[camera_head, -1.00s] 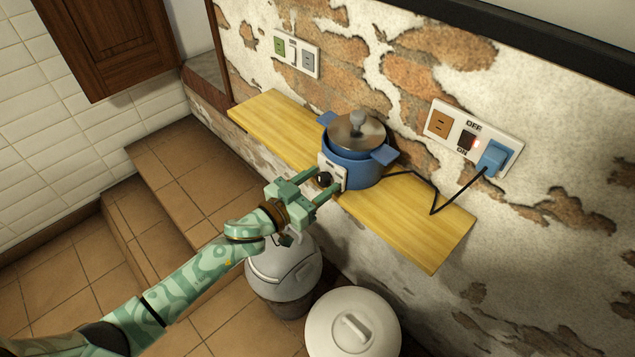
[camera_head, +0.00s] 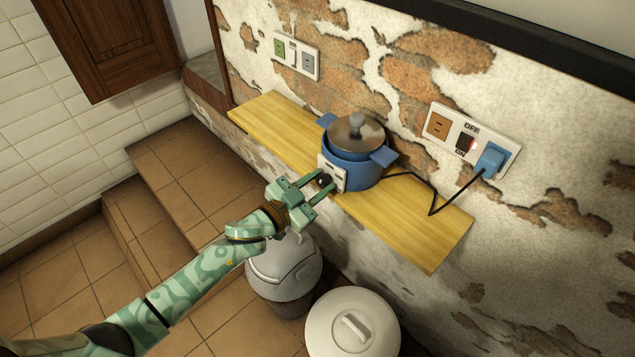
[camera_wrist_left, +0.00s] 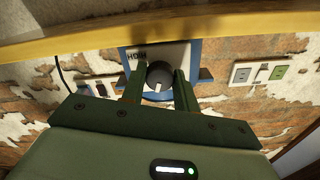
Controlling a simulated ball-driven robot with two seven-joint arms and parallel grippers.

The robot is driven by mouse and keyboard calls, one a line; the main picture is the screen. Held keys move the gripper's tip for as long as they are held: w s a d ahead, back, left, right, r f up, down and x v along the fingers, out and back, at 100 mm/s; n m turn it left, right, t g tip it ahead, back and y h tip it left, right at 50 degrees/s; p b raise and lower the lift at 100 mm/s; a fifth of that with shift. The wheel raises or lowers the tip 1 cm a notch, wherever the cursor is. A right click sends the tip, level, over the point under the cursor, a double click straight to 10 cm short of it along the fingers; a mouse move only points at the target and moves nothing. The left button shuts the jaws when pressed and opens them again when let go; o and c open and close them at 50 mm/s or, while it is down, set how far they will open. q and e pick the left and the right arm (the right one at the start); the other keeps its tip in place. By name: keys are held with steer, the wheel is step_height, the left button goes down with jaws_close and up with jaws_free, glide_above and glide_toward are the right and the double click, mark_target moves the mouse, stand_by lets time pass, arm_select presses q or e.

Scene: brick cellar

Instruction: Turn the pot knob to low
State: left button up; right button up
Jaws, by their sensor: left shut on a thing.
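The blue pot (camera_head: 366,172) with a steel lid (camera_head: 357,134) stands on a yellow shelf. Its white control panel (camera_head: 339,175) faces my left arm. A round dark knob (camera_head: 325,180) sits on that panel. My left gripper (camera_head: 321,183) is at the panel, its two fingers shut on the knob. In the left wrist view, the knob (camera_wrist_left: 158,77) sits between the fingers, with a white pointer mark toward the bottom of the picture. My right gripper is not in view.
The yellow shelf (camera_head: 425,235) runs along the brick wall. A black cord (camera_head: 432,195) joins the pot to a blue plug (camera_head: 492,159) in a wall socket beside an OFF/ON switch (camera_head: 466,141). Two lidded bins (camera_head: 352,325) stand below the shelf.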

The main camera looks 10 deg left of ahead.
arm_select(q)
steer(key=m, duration=0.3)
steer(key=shift+m, duration=0.3)
steer(key=m, duration=0.4)
steer(key=shift+m, duration=0.3)
steer(key=o, duration=1)
steer(key=shift+f, duration=0.1)
